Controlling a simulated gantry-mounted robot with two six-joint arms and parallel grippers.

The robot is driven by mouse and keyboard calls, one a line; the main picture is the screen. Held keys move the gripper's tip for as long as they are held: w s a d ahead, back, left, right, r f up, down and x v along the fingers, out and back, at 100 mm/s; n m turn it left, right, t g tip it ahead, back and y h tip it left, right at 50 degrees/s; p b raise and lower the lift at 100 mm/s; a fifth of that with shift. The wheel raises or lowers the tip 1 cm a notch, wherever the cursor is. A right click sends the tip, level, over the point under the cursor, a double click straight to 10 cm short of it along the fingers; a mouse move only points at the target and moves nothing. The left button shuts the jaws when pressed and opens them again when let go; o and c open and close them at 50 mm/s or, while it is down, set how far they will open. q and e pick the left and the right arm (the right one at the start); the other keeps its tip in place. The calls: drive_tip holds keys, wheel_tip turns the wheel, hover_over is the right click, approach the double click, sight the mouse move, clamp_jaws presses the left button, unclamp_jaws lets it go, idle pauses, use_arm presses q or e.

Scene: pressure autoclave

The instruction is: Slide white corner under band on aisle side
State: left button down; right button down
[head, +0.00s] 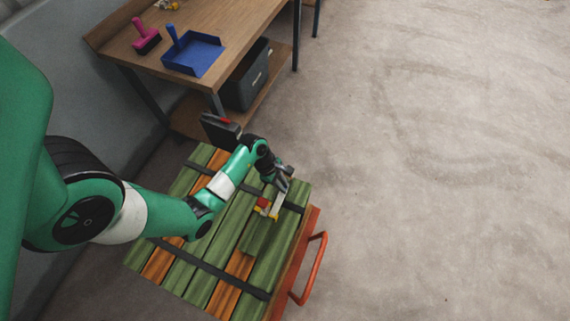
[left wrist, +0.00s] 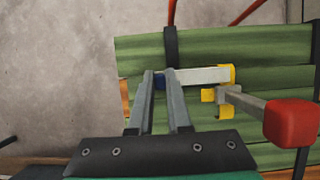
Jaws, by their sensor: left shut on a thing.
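The white corner (left wrist: 200,76) is a pale bar with a dark blue end, yellow fittings, and a grey arm leading to a red block. In the head view the white corner (head: 277,204) lies over the green boards near the load's right side. My left gripper (left wrist: 160,76) is shut on its blue end; the left gripper (head: 282,180) also shows in the head view. The dark band (left wrist: 171,48) crosses the boards right behind the fingertips. The fingers hide whether the corner is under the band (head: 292,206). My right gripper is not in view.
A second dark band (head: 215,271) crosses the green and orange boards. An orange cart handle (head: 318,268) stands at the load's right. A workbench (head: 245,25) holds a blue dustpan (head: 194,54) and a pink brush (head: 146,36). The floor at right is clear.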

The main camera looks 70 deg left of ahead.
use_arm(q)
drive_tip(key=shift+s+d+p, duration=1)
drive_tip(key=shift+d, duration=0.2)
drive_tip(key=c, duration=0.8)
unclamp_jaws()
drive_tip(key=p+v, duration=0.6)
drive_tip(key=v, duration=0.5)
drive_tip(key=shift+a+r, duration=0.1)
drive_tip(key=shift+r, duration=0.2)
